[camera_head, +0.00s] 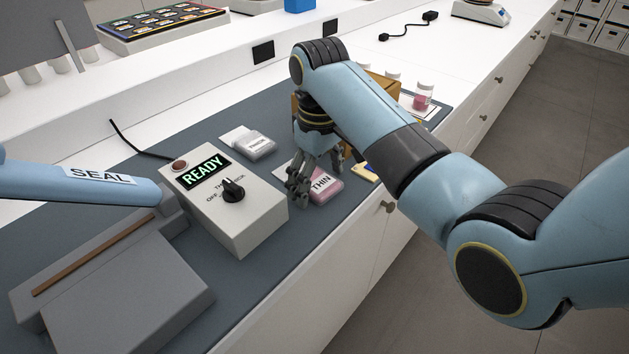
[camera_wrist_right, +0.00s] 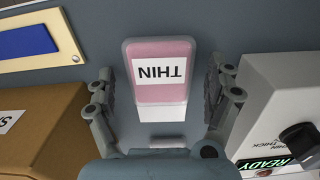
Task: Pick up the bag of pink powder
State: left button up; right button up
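The bag of pink powder (camera_head: 327,189) lies flat on the dark mat, with a white label reading THIN. In the right wrist view the pink bag (camera_wrist_right: 161,50) lies straight ahead, its pale end toward the gripper. My right gripper (camera_head: 318,172) is over the bag in the head view and covers part of it. In the right wrist view my right gripper (camera_wrist_right: 160,88) is open, one finger on each side of the bag, with visible gaps between fingers and bag. My left gripper is not in view.
A control box (camera_head: 232,204) reading READY stands left of the bag. The sealer (camera_head: 120,290) with a SEAL lever (camera_head: 80,180) is nearer. A pale bag (camera_head: 248,142) lies behind. A brown box (camera_wrist_right: 40,125) stands beside my gripper. A pink jar (camera_head: 422,98) stands farther back.

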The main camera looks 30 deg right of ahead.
jog(key=c, duration=1)
jog(key=shift+r, duration=0.1)
